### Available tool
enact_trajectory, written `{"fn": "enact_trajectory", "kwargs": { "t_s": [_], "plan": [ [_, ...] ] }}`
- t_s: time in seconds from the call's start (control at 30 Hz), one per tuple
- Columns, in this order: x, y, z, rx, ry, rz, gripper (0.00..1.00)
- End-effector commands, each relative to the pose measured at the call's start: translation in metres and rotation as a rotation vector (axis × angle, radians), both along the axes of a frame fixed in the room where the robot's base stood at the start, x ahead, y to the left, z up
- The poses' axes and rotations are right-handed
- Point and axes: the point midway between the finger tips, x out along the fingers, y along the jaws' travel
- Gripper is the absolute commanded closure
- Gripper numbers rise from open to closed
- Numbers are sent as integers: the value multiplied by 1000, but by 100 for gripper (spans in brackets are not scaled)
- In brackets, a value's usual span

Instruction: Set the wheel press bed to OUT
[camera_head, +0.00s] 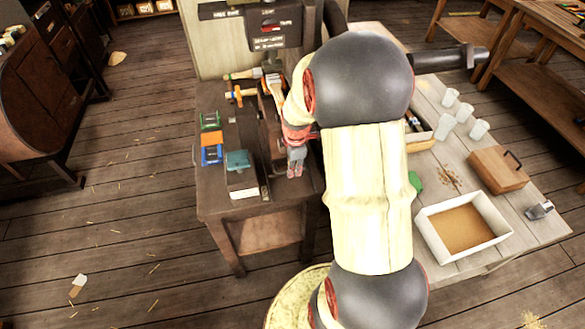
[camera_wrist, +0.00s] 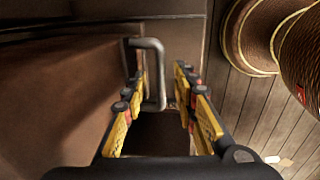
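In the wrist view, a grey U-shaped metal handle (camera_wrist: 158,75) stands out from a brown surface (camera_wrist: 65,85). My gripper (camera_wrist: 161,75) has its yellow-padded fingers apart, one each side of the handle's line. I cannot tell whether a finger touches it. The bed's position marking is not readable.
The dark bench (camera_head: 215,180) carries small coloured boxes (camera_head: 211,140) and a hammer (camera_head: 240,95). A pale table (camera_head: 435,185) at the right holds a white tray (camera_head: 427,232), cups and a wooden box (camera_head: 497,169). Floor at the left is mostly clear.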

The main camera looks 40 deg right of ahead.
Motion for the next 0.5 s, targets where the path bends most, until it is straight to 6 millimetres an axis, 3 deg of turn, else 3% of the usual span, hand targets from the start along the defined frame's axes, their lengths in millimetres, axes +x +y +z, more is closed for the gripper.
{"fn": "enact_trajectory", "kwargs": {
  "t_s": [0.33,0.5],
  "plan": [
    [1,0,-4,0,0,0,71],
    [1,0,-4,0,0,-1,81]
  ]
}}
